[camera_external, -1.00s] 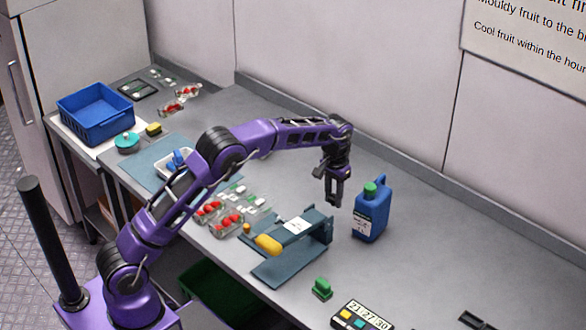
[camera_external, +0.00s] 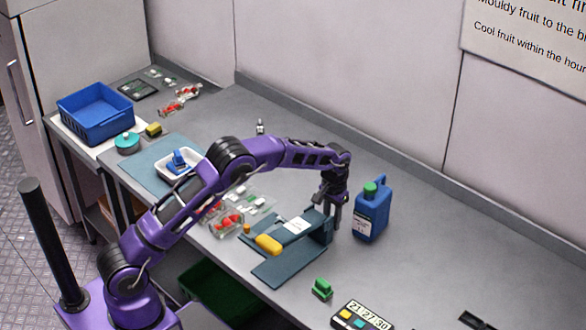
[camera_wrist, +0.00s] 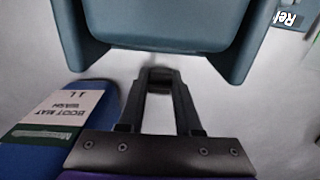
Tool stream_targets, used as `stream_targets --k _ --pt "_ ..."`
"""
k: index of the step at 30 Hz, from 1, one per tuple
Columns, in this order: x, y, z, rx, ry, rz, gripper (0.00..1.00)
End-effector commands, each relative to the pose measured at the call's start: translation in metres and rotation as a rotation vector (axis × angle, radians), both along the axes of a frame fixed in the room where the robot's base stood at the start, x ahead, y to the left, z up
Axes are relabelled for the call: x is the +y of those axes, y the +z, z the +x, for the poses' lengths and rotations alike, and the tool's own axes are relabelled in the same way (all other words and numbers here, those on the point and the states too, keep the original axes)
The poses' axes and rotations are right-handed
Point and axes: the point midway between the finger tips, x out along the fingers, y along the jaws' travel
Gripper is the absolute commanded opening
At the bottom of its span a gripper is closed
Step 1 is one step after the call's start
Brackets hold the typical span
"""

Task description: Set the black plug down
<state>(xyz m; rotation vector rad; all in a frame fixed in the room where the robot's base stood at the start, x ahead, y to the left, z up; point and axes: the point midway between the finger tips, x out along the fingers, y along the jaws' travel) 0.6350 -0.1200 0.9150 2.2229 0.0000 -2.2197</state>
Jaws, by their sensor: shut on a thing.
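The black plug (camera_wrist: 160,76) is a small dark piece between the fingertips of my gripper in the wrist view; its outline is hard to separate from the dark fingers. My gripper (camera_wrist: 160,90) is shut on it. In the external view my gripper (camera_external: 333,228) points down, low over the grey counter, between the teal stand and the blue jug. The plug cannot be made out there. Whether it touches the counter is unclear.
The teal stand (camera_external: 290,268) is close on the left and also fills the top of the wrist view (camera_wrist: 160,25). The blue jug (camera_external: 372,218) stands close on the right. A green block (camera_external: 321,289) and a timer (camera_external: 360,316) are in front.

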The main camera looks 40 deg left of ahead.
Motion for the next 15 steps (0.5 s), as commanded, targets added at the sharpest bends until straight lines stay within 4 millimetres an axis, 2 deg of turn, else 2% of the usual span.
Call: stream_targets --k 1,6,15 --pt "0.0001 -0.0022 -0.0002 0.001 0.000 0.000 0.35" --pt "0.0002 -0.0012 -0.0001 0.001 0.000 0.000 0.63" --pt "0.0001 0.0011 0.0000 0.000 0.000 0.000 0.63"
